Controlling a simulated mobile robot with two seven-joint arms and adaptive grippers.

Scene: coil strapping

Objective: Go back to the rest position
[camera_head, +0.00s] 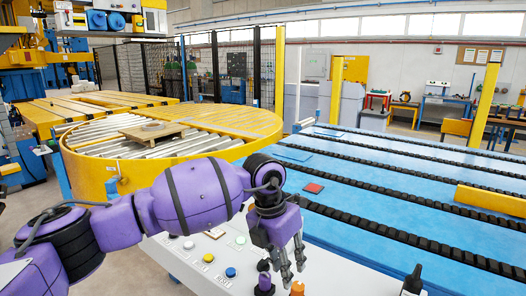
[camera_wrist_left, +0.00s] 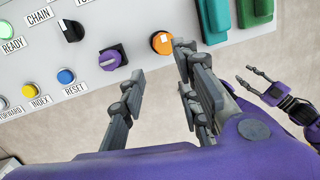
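My left gripper (camera_head: 292,268) hangs over the right part of a white control panel (camera_head: 200,272) in the head view. In the left wrist view my left gripper (camera_wrist_left: 158,72) has its fingers spread with nothing between them. A purple knob (camera_wrist_left: 110,57) and an orange knob (camera_wrist_left: 161,42) on the panel show beyond the fingertips, with a gap visible to the purple one. Whether a finger touches the orange knob I cannot tell. My right gripper (camera_wrist_left: 254,78) shows at the right of the left wrist view, fingers apart and empty.
A blue button (camera_wrist_left: 66,76), a yellow button (camera_wrist_left: 43,88) and a black knob (camera_wrist_left: 72,31) sit on the panel. A yellow round roller table (camera_head: 247,121) stands behind my left arm. A blue chain conveyor (camera_head: 365,206) fills the right side.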

